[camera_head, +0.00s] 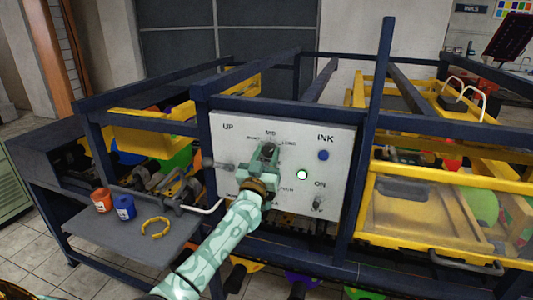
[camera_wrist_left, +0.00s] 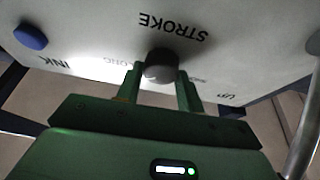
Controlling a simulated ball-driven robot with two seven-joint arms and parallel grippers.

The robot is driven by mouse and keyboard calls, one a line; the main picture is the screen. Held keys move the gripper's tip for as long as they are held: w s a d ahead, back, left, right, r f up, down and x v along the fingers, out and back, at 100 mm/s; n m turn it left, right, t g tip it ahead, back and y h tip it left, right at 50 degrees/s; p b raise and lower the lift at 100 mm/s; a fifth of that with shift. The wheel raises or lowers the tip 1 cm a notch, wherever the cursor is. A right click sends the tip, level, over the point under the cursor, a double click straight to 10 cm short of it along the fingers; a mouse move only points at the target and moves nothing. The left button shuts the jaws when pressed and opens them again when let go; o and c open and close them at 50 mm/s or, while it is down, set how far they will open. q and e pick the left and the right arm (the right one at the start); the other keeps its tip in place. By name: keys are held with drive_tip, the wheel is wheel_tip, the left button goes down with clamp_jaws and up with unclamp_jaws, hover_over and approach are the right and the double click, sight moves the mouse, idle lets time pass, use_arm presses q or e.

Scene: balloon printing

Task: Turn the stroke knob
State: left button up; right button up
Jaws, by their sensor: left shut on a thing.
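The stroke knob (camera_wrist_left: 160,64) is a dark grey round knob on the white control panel (camera_head: 335,145). In the left wrist view the upside-down word STROKE is printed beside it. My left gripper (camera_wrist_left: 160,80) has one finger on each side of the knob and is shut on it. In the head view the left gripper (camera_head: 267,152) is at the upper left of the panel, below the marks for short, mid and long. There the gripper mostly hides the knob, and I cannot read its setting. My right gripper is not in view.
The panel also has a blue INK button (camera_head: 323,155), a lit white-green lamp (camera_head: 302,175) and an ON switch (camera_head: 318,203). A metal lever (camera_head: 222,166) is left of the gripper. A grey shelf (camera_head: 110,235) holds orange and blue cups and a yellow ring. Dark blue frame bars surround the panel.

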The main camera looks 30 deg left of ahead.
use_arm(q)
drive_tip(key=n+y+p, duration=0.1)
drive_tip(key=n+p, duration=0.1)
drive_tip(key=n, duration=0.1)
drive_tip(key=shift+d+r+g+y, duration=0.1)
drive_tip(key=shift+r+g+y, duration=0.1)
drive_tip(key=shift+g+y, duration=0.2)
drive_tip(key=n+y+p, duration=0.1)
drive_tip(key=n, duration=0.1)
drive_tip(key=n+g+y+p, duration=0.1)
drive_tip(key=n+p, duration=0.1)
drive_tip(key=n, duration=0.1)
drive_tip(key=shift+n+g, duration=0.3)
drive_tip(key=n+g+y+p, duration=0.1)
drive_tip(key=n+p, duration=0.2)
drive_tip(key=n, duration=0.1)
drive_tip(key=shift+f+n+g+y+p, duration=0.15)
drive_tip(key=shift+n+g+y+p, duration=0.15)
drive_tip(key=shift+n+g+p, duration=0.6)
drive_tip(key=shift+n, duration=0.3)
drive_tip(key=shift+t, duration=0.3)
drive_tip(key=o, duration=1)
